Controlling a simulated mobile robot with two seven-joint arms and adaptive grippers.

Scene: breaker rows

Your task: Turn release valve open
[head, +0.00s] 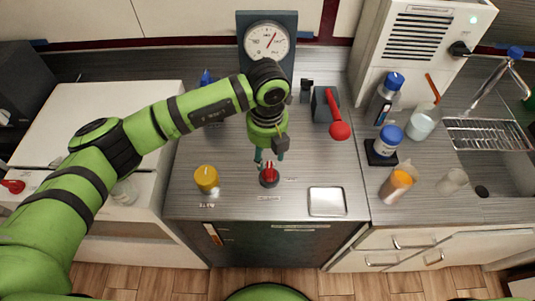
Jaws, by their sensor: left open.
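A red knob (269,175) with a pale mark stands on the grey metal counter (240,203), with a small unreadable label in front of it. A red-handled lever (336,115) on a dark grey block is to its right and behind. A yellow knob (206,178) sits to the left with its own label. I cannot read which of these is the release valve. My left gripper (268,157) points down just behind and above the red knob, its fingers open and partly hidden by the wrist. I cannot tell whether it touches the knob. My right gripper is out of view.
A round pressure gauge (267,42) stands at the back. A shallow metal tray (327,201) lies right of the red knob. Several bottles, including a blue-capped one (390,140), stand farther right near the sink (511,165). A blue object (206,77) shows behind my left arm.

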